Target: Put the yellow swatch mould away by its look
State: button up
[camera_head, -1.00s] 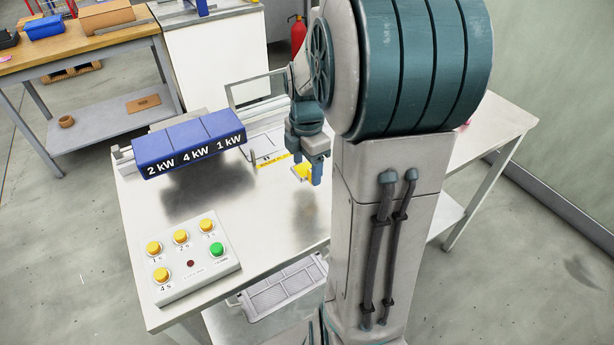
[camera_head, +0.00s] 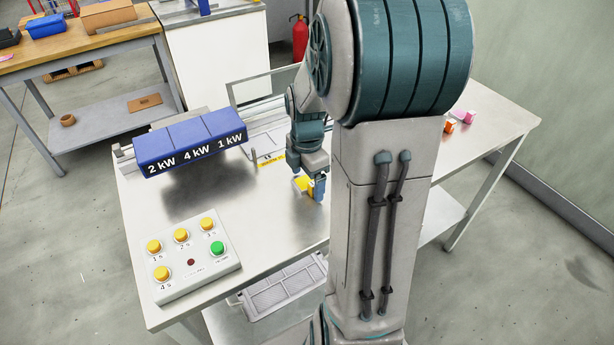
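The yellow swatch mould (camera_head: 303,184) is a small yellow piece low over the steel table, right of its middle. My gripper (camera_head: 308,188) points down around it, with a blue-grey finger on its right side. The mould has moved along with the gripper, so the gripper appears shut on it. The fingers hide part of the mould, and I cannot tell whether it touches the table (camera_head: 235,225).
A blue unit (camera_head: 190,143) labelled 2 kW, 4 kW and 1 kW stands at the back left. A button box (camera_head: 195,260) sits front left. Orange (camera_head: 449,126) and pink (camera_head: 469,116) blocks lie at the right. A grey tray (camera_head: 284,287) is below the table's front edge.

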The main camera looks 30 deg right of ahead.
jog(key=shift+r, duration=0.1)
notch_tip(320, 180, up, 11)
jog(key=p, duration=0.1)
jog(key=s+a+f+m+t, duration=0.1)
jog(key=s+a+m+t, duration=0.1)
jog(key=s+a+m, duration=1)
jog(key=m, duration=0.6)
jog(key=shift+m+t, duration=0.3)
jog(key=shift+t, duration=0.1)
